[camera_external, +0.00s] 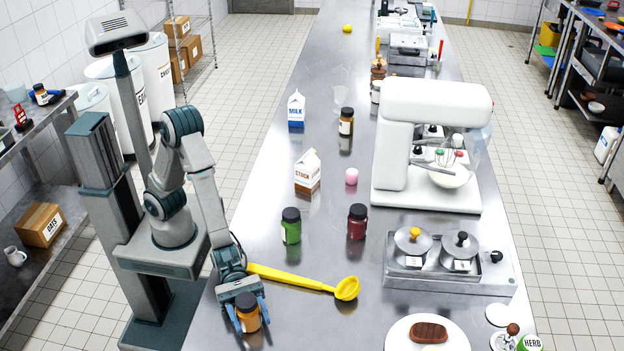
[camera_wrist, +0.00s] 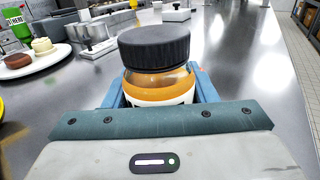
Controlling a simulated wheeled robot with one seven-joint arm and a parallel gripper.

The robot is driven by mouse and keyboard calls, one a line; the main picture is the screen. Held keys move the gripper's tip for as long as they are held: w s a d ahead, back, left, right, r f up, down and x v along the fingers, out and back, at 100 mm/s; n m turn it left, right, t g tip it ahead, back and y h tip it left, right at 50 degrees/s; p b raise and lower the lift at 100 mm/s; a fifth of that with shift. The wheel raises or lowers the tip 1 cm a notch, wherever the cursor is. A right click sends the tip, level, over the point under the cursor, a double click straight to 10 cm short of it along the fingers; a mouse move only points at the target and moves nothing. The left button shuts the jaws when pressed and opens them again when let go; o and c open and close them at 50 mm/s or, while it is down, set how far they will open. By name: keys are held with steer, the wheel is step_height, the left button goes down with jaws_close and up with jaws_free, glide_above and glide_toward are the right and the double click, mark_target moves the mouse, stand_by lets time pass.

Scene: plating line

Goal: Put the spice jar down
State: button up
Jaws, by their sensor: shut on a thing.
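The spice jar (camera_external: 247,312) is an orange-brown jar with a dark lid and a pale label. My gripper (camera_external: 249,318) is shut on it near the front left edge of the steel counter. In the wrist view the jar (camera_wrist: 158,72) stands upright between the blue fingers (camera_wrist: 160,98), its lid clear above them. The gripper body hides the jar's base in the wrist view, and I cannot tell whether the jar touches the counter (camera_external: 330,325).
A yellow ladle (camera_external: 300,281) lies just behind my gripper. A green jar (camera_external: 291,226) and a dark red jar (camera_external: 357,222) stand farther back. A white plate (camera_external: 395,338) with a brown patty (camera_external: 429,333) is to the right. Bare counter lies between jar and plate.

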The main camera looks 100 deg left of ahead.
steer(key=shift+f, duration=0.1)
steer(key=o, duration=1.1)
steer(key=shift+o, duration=0.2)
steer(key=b+v, duration=0.1)
steer(key=v, duration=0.9)
steer(key=b, duration=0.2)
steer(key=shift+s+a+f+b, duration=0.1)
steer(key=shift+a+f+b, duration=0.05)
steer(key=shift+b, duration=0.2)
steer(key=b+v, duration=0.1)
steer(key=b, duration=0.2)
steer(key=shift+s+a+b, duration=0.2)
steer(key=shift+a+b, duration=0.1)
steer(key=shift+b, duration=0.05)
steer(key=shift+r, duration=0.2)
